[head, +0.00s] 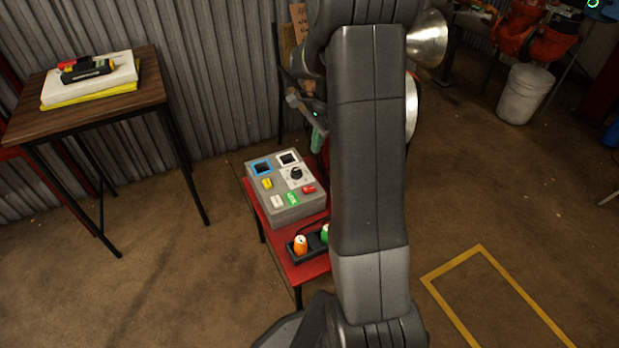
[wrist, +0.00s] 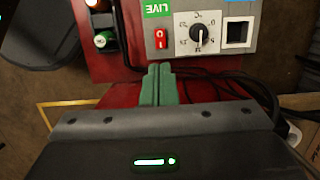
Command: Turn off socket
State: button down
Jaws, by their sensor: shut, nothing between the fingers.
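A grey control box (head: 285,210) stands on a small red table (head: 318,268). Its top carries a dial (head: 296,174), a red switch (head: 309,189), a green LIVE label (head: 292,199), a yellow button (head: 267,183) and blue-framed (head: 261,167) and white-framed (head: 288,158) square sockets. The wrist view shows the red switch (wrist: 160,38) and dial (wrist: 200,35) beyond my fingertips. My gripper (wrist: 159,70) has green fingers closed together, empty, apart from the switch. In the head view my gripper (head: 318,140) is partly hidden behind my arm.
A wooden table (head: 100,100) stands left; a white bucket (head: 525,93) stands right.

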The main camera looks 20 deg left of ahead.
aim_at(306, 189)
jog(key=f+b, duration=0.2)
jog(key=f, duration=0.2)
jog(key=s+a+f+b, duration=0.1)
jog(key=f, duration=0.4)
jog(key=s+f+b, duration=0.1)
jog(key=f+b, duration=0.1)
jog(key=f, duration=0.2)
jog(key=shift+a+f+b, duration=0.3)
jog(key=shift+a+f, duration=0.05)
jog(key=shift+f, duration=0.05)
